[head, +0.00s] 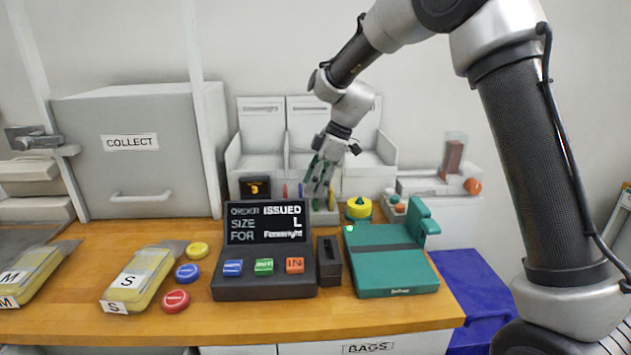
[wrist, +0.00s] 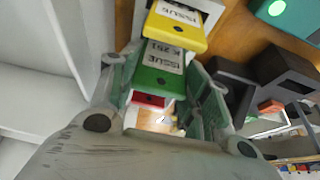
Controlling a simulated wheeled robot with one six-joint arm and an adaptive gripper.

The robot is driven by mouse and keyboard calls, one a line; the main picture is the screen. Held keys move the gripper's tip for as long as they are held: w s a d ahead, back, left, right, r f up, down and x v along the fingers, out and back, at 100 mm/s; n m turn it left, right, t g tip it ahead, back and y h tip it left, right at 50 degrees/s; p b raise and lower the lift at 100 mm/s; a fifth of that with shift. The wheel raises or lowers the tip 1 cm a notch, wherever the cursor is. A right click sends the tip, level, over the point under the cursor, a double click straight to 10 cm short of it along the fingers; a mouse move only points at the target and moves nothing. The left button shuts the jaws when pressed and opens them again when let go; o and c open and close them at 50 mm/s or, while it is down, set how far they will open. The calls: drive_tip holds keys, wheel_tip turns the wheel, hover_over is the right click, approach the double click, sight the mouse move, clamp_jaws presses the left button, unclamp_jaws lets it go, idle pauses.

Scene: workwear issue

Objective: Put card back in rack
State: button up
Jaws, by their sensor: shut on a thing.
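My gripper (head: 320,184) points down over the back of the counter, behind the order terminal. In the wrist view its fingers (wrist: 160,92) are shut on a green card (wrist: 162,70) marked "ISSUE K 251". A yellow card (wrist: 178,24) marked "ISSUE" stands just beyond it, and a red card (wrist: 148,99) shows on the other side. The pale card rack (head: 325,216) is below the gripper, partly hidden by the terminal and fingers. I cannot tell whether the green card's lower end is inside a slot.
The order terminal (head: 264,283) reads "ISSUED, size L", with a dark slotted block (head: 329,262) beside it. A teal device (head: 393,272) stands to the right. Yellow packs (head: 140,279) and round tokens (head: 176,300) lie left. A grey COLLECT cabinet (head: 135,180) stands at back left.

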drive_tip(key=shift+f, duration=1.05)
idle(0.4)
drive_tip(key=o, duration=0.9)
drive_tip(key=shift+r, duration=4.5)
